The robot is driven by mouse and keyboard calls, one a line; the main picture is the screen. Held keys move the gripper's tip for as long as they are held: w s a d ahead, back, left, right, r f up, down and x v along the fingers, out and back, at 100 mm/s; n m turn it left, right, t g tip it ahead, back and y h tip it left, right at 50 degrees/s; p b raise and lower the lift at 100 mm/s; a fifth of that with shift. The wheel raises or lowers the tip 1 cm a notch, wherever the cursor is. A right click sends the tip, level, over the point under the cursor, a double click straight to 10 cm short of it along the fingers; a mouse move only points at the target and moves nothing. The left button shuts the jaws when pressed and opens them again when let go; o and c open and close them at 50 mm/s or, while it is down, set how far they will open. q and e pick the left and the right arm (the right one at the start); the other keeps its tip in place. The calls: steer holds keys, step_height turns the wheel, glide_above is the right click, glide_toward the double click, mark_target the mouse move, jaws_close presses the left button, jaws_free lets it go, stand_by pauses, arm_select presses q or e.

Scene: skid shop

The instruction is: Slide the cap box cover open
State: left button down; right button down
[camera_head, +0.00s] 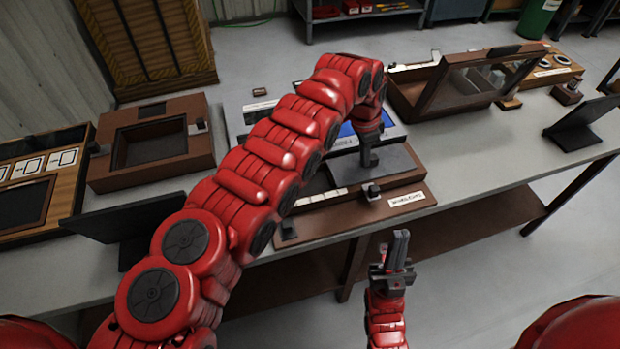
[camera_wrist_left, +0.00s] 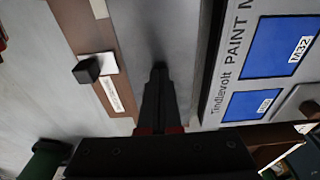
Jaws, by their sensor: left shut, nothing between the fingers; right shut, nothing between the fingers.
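A low brown wooden box (camera_head: 330,225) with a grey flat top (camera_head: 395,160) sits at the table's front edge, mostly behind my left arm. I take it to be the cap box; its label (camera_head: 407,199) is too small to read surely. A dark knob (camera_head: 371,191) stands on its front part; the left wrist view shows a dark knob on a white plate (camera_wrist_left: 88,68) beside the grey top (camera_wrist_left: 150,30). My left gripper (camera_head: 369,163) is shut and empty, pointing down over the grey top; contact cannot be told. My right gripper (camera_head: 401,236) is shut and empty, in front of the table.
A panel with blue squares (camera_wrist_left: 285,45) lies just behind the grey top. A brown open box (camera_head: 150,142) stands left, and a box with a tilted clear lid (camera_head: 475,82) stands right. Dark angled stands (camera_head: 585,122) flank the table. Bare tabletop (camera_head: 490,145) lies right of the box.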

mark_target(360, 166)
arm_select(q)
steer(key=shift+a+r+p, duration=0.1)
steer(key=shift+a+p, duration=0.25)
step_height(360, 166, up, 8)
steer(key=p, duration=0.2)
stand_by(0.6)
stand_by(0.3)
